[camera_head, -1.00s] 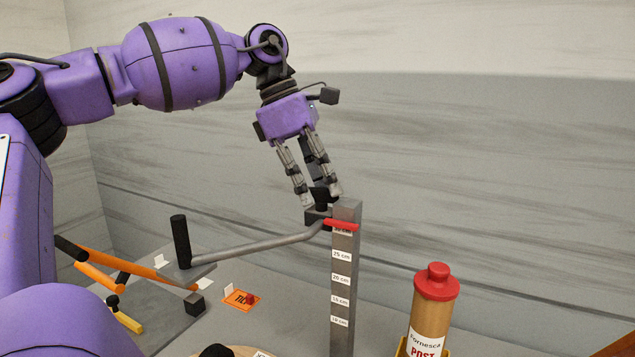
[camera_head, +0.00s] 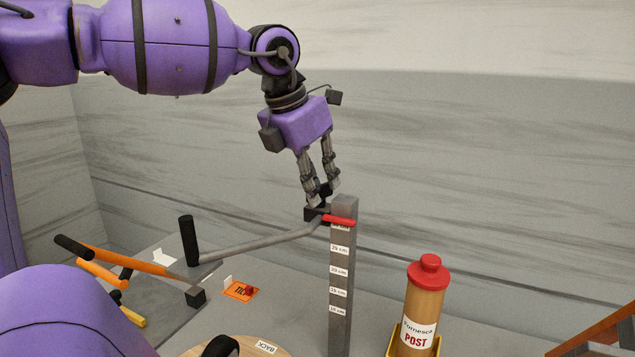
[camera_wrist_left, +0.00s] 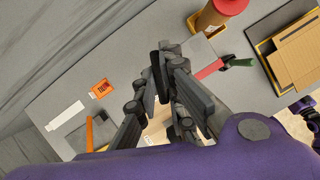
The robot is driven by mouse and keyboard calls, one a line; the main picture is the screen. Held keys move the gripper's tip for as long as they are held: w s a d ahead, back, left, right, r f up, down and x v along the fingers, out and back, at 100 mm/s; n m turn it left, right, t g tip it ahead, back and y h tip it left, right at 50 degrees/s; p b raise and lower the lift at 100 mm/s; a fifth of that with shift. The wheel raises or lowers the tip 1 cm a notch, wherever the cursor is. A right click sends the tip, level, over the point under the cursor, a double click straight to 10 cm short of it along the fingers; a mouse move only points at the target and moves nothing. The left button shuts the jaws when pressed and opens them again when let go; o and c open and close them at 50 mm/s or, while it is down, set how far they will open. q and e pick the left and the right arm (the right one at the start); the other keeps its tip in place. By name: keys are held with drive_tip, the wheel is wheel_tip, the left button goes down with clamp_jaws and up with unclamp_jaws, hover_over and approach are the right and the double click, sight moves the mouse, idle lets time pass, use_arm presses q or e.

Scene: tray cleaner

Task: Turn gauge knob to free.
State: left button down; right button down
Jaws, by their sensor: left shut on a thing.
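The gauge is an upright grey post (camera_head: 343,275) with centimetre labels, a red pointer (camera_head: 339,220) near its top and a dark knob block (camera_head: 316,213) beside it. A grey rod (camera_head: 265,243) runs left from the block to a black upright handle (camera_head: 188,240). My left gripper (camera_head: 323,192) points down from above and is shut on the dark knob at the block. Its fingers hide much of the knob. In the left wrist view the fingers (camera_wrist_left: 166,88) close around a dark piece, with the red pointer (camera_wrist_left: 209,69) just beyond. My right gripper is not in view.
A tube with a red cap (camera_head: 421,300) stands right of the post. An orange lever (camera_head: 135,259) and an orange tag (camera_head: 240,291) are at the left. A round wooden piece marked BACK (camera_head: 266,347) is in front. A wall closes off the back.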

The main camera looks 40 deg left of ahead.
use_arm(q)
drive_tip(key=shift+d+n+y+b, duration=0.15)
drive_tip(key=shift+n+y+b, duration=0.65)
drive_tip(key=shift+n, duration=1.3)
drive_tip(key=c, duration=1.8)
unclamp_jaws()
drive_tip(key=shift+c, duration=0.2)
